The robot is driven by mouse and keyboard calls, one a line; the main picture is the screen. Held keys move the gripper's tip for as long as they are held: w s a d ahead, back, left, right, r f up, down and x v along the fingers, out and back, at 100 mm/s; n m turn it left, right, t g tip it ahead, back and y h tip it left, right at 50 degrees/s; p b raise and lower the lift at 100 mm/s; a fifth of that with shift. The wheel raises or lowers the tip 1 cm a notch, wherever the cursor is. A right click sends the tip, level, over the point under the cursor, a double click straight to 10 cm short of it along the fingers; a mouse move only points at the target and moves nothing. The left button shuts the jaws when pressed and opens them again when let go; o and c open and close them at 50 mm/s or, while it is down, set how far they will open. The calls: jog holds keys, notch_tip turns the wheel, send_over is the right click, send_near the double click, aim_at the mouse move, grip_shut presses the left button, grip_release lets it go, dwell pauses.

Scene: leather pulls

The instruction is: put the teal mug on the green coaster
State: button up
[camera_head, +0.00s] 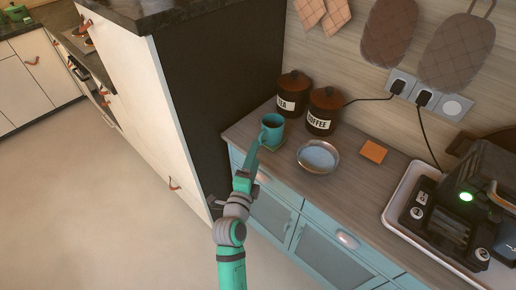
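The teal mug (272,128) is upright at the left end of the wooden counter, with its dark inside showing. A small part of the green coaster (276,147) shows just below the mug; the mug and my gripper hide the rest. I cannot tell whether the mug rests on it or is just above it. My gripper (257,146) reaches up from below to the mug's near left side, by its handle. The fingers are seen edge-on, so I cannot tell whether they are shut on the mug.
A coffee machine (465,205) on a white tray (399,199) fills the right. A tall dark cabinet side (218,85) borders the left.

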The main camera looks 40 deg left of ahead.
jog(key=shift+v, duration=2.55)
jog(key=s+d+f+n+h, duration=0.1)
jog(key=s+d+f+n, duration=0.3)
jog(key=d+f, duration=0.45)
jog(key=s+d+n+g+h, duration=0.1)
jog(key=s+d+n+h, duration=0.5)
jog(key=s+d, duration=1.6)
jog(key=d+n, duration=0.2)
jog(key=n, duration=0.1)
jog(key=shift+d+r, duration=0.25)
jog(key=shift+d, duration=0.05)
